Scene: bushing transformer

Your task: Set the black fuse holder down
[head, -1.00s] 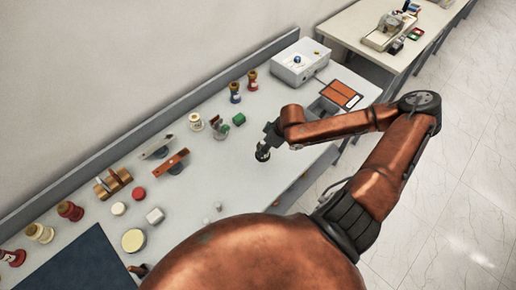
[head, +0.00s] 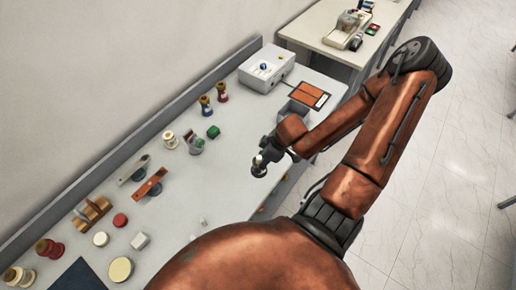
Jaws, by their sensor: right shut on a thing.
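My right gripper (head: 265,157) is over the right-hand part of the light grey workbench (head: 205,185), near its front edge. It is shut on a small dark piece with a pale band (head: 258,170), which I take to be the black fuse holder. The jaws hide much of the piece. The piece points down toward the bench top, and I cannot tell whether it touches the surface. My left gripper is not in view.
Bench around the held piece is clear.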

